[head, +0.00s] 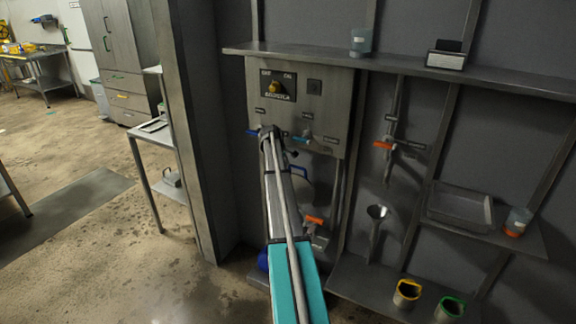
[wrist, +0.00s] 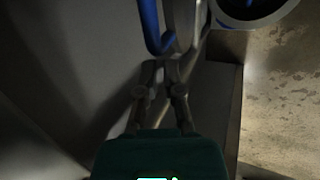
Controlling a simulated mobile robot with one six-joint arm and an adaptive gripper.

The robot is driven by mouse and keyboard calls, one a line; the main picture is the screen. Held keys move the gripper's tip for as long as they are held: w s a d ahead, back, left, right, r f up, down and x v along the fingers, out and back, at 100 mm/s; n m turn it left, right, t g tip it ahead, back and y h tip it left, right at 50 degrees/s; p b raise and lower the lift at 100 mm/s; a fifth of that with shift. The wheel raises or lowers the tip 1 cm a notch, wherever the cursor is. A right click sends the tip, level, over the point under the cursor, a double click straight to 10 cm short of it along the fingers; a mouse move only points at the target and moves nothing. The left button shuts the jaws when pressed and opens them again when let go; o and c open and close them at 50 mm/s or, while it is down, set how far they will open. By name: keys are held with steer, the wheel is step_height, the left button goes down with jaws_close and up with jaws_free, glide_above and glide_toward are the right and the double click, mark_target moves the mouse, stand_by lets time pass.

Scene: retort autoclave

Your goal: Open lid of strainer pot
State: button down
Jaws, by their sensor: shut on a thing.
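In the wrist view my gripper (wrist: 172,66) is closed at the lower end of a blue handle (wrist: 150,25), beside a grey metal part (wrist: 183,22). The exact contact is dark and hard to make out. A round, dark-mouthed vessel (wrist: 247,12) with a pale rim shows at the top right of the wrist view; I cannot tell if it is the strainer pot. My arm hides the gripper and most of the pot area there.
A grey control panel (head: 300,100) with a yellow knob is on the wall above. An orange-handled valve (head: 383,145) and a funnel (head: 377,212) are to the right. A shelf with a tray (head: 460,207) and low cups stand further right.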

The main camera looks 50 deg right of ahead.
steer(key=s+a+r+m+t+h+b, duration=0.1)
steer(key=s+a+m+h+b, duration=0.1)
steer(key=a+m+h+b, duration=0.2)
steer(key=s+a+r+m+t+h+b, duration=0.1)
steer(key=a+m+h+b, duration=0.4)
steer(key=a+m, duration=0.5)
steer(key=shift+s+r+m+t, duration=0.35)
steer(key=shift+s+m+t, duration=0.25)
steer(key=shift+s+m, duration=0.65)
steer(key=shift+w+m, duration=0.25)
steer(key=shift+w, duration=0.05)
steer(key=b+x, duration=0.3)
steer(key=x, duration=1.1)
steer(key=shift+r+b, duration=0.15)
steer(key=shift+b, duration=0.15)
